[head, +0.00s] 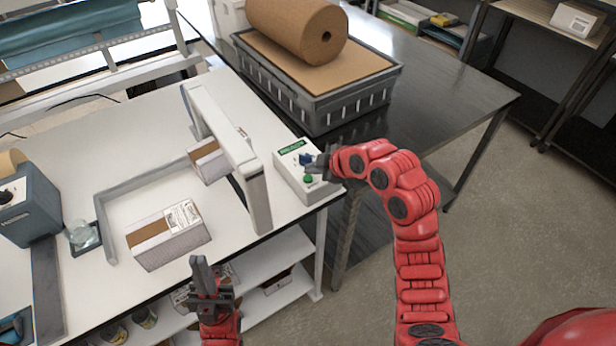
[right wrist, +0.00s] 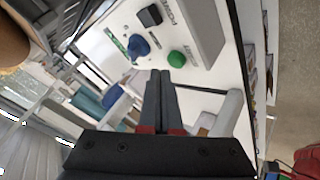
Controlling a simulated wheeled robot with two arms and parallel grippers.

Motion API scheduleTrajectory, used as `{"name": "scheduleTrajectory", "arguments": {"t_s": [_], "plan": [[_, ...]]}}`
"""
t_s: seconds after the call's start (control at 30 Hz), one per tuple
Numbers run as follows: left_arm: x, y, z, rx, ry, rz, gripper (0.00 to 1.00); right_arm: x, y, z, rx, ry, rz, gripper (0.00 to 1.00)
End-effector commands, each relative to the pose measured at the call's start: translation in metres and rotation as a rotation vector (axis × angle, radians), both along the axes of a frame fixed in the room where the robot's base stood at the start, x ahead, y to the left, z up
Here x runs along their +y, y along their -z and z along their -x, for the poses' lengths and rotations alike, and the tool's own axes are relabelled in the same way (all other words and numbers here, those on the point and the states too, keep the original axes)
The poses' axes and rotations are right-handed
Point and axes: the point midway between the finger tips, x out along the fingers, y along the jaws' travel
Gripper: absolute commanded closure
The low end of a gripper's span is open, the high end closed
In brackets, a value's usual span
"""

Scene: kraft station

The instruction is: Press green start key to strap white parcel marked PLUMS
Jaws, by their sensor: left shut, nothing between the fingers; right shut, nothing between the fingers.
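The control box (head: 290,180) stands at the white table's right edge with a green label. Its green start key (head: 308,179) also shows in the right wrist view (right wrist: 176,59), beside a blue knob (right wrist: 138,46). My right gripper (head: 318,163) is shut and empty over the box; in the wrist view its tips (right wrist: 160,76) lie close to the green key, contact unclear. My left gripper (head: 198,262) is shut and empty in front of the table's near edge. A white parcel (head: 170,240) with a brown band lies on the table. Another parcel (head: 210,165) sits at the arch (head: 225,140). Their print is unreadable.
A grey crate (head: 318,118) with a brown paper roll (head: 300,30) stands on the dark metal table behind the control box. A blue-grey device (head: 28,205) and a small glass (head: 80,235) are at the left. The tabletop left of the arch is mostly clear.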

Motion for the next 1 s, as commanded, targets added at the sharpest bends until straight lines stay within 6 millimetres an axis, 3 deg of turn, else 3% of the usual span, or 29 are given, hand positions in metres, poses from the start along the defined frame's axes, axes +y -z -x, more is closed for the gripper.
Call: {"name": "scheduleTrajectory", "arguments": {"t_s": [0.53,1.0], "plan": [[0.000,0.016,0.000,0.000,0.000,0.000,1.00,0.000,0.010,0.000,0.000,0.001,-0.001,1.00],[0.000,0.016,0.000,0.000,0.000,0.000,1.00,0.000,0.009,0.000,0.000,0.000,0.000,1.00]]}}
